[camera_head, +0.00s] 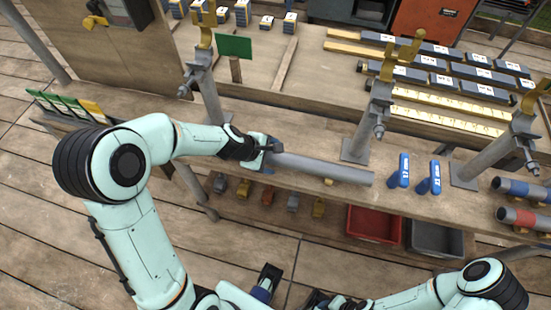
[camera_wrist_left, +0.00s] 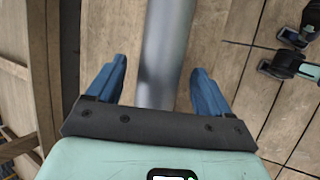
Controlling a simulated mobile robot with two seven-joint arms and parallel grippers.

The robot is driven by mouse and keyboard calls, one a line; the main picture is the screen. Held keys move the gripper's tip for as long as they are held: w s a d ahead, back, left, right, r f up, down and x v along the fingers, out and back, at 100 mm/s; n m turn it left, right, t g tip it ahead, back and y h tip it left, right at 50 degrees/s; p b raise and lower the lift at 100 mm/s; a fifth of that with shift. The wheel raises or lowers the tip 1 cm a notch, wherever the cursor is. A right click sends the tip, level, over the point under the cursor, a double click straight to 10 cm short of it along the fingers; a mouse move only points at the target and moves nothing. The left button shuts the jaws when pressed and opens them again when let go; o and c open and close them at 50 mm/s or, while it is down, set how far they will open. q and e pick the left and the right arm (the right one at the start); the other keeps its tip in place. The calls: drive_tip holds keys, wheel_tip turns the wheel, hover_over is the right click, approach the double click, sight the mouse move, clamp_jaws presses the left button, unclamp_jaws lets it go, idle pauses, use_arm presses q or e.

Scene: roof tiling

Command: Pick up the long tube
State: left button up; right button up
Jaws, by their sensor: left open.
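The long tube (camera_head: 330,169) is a plain grey cylinder lying along the front of the wooden workbench. My left gripper (camera_head: 270,154) is at the tube's left end in the head view. In the left wrist view, the tube (camera_wrist_left: 163,40) runs between the two blue fingers of my left gripper (camera_wrist_left: 158,68), with a gap on each side. The gripper is open, and the tube's near end is hidden behind the gripper body. My right arm (camera_head: 440,289) is low at the lower right of the head view; the state of its gripper is unclear.
Grey clamp posts (camera_head: 364,130) with yellow tops stand on the bench. Two blue-handled tools (camera_head: 400,172) lie just right of the tube. Blue and red cylinders (camera_head: 520,218) lie farther right. A red bin (camera_head: 372,224) and a grey bin (camera_head: 436,238) sit below.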

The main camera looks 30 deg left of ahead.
use_arm(q)
drive_tip(key=shift+w+d+f, duration=0.1)
drive_tip(key=shift+w+f, duration=0.1)
drive_tip(key=shift+f, duration=0.15)
clamp_jaws()
drive_tip(key=shift+r, duration=0.15)
use_arm(e)
drive_tip(key=shift+f, duration=0.1)
use_arm(q)
wheel_tip(320, 180, up, 9)
drive_tip(key=p, duration=0.6)
drive_tip(key=shift+w, duration=0.15)
drive_tip(key=shift+r+p, duration=0.35)
drive_tip(key=shift+r, duration=0.15)
use_arm(e)
wheel_tip(320, 180, up, 7)
drive_tip(key=w, duration=0.3)
drive_tip(key=shift+s, duration=0.1)
